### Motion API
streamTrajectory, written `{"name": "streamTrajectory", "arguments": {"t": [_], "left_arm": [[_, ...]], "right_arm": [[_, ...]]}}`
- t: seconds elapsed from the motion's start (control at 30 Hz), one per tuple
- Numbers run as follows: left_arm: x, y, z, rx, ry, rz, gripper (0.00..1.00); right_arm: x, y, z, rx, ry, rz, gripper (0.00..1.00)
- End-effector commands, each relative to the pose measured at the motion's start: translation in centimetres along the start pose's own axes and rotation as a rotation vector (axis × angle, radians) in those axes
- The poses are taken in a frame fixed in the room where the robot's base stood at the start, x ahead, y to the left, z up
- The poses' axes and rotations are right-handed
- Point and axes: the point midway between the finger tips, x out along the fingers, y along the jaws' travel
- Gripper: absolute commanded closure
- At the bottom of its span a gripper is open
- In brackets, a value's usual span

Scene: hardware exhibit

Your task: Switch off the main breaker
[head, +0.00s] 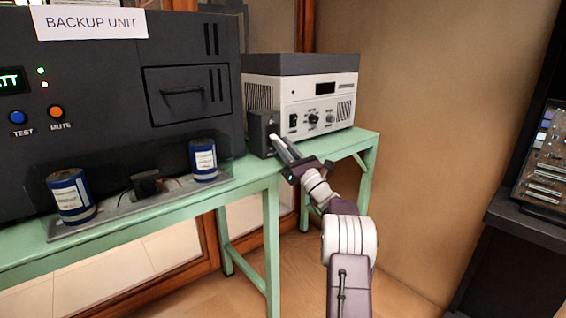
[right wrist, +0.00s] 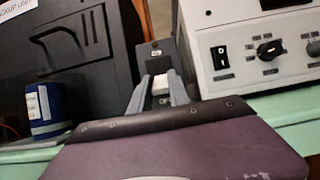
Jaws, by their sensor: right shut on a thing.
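A small dark box (head: 260,130), which looks like the main breaker, stands on the green table between the backup unit and a white instrument. It also shows in the right wrist view (right wrist: 154,50), with a small label on its upper face. My right gripper (head: 276,142) reaches its front from the right. In the right wrist view, the right gripper (right wrist: 159,88) is shut on a small white block (right wrist: 160,84), apparently the breaker's lever. The fingers hide the lower part of the box. My left gripper is not in view.
The black backup unit (head: 110,60) stands left, with two blue cylinders (head: 71,195) (head: 203,160) in front. The white instrument (head: 300,95) with knobs and a switch stands close on the right. The green table's (head: 160,212) front edge runs below.

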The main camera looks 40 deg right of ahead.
Motion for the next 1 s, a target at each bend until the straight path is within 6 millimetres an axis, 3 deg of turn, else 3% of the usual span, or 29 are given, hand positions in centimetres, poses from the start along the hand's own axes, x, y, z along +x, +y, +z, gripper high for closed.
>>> {"name": "streamTrajectory", "arguments": {"t": [0.03, 0.3, 0.87, 0.9, 0.97, 1.0], "left_arm": [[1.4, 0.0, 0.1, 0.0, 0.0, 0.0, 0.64], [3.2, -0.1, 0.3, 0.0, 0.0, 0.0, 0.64], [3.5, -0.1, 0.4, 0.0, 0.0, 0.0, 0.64], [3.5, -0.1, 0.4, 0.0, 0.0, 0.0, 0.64], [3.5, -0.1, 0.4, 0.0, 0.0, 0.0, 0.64], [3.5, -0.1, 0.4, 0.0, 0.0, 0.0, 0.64]], "right_arm": [[-0.4, 0.0, -0.9, 0.001, -0.023, 0.0, 1.0], [-0.2, 0.0, -1.1, 0.001, -0.122, 0.0, 1.0], [0.0, 0.0, -0.8, 0.001, -0.154, -0.001, 1.0], [0.0, 0.0, -0.8, 0.001, -0.154, -0.001, 0.75], [0.0, 0.0, -0.8, 0.001, -0.154, -0.001, 0.59], [0.0, 0.0, -0.9, 0.001, -0.153, -0.001, 0.56]]}}
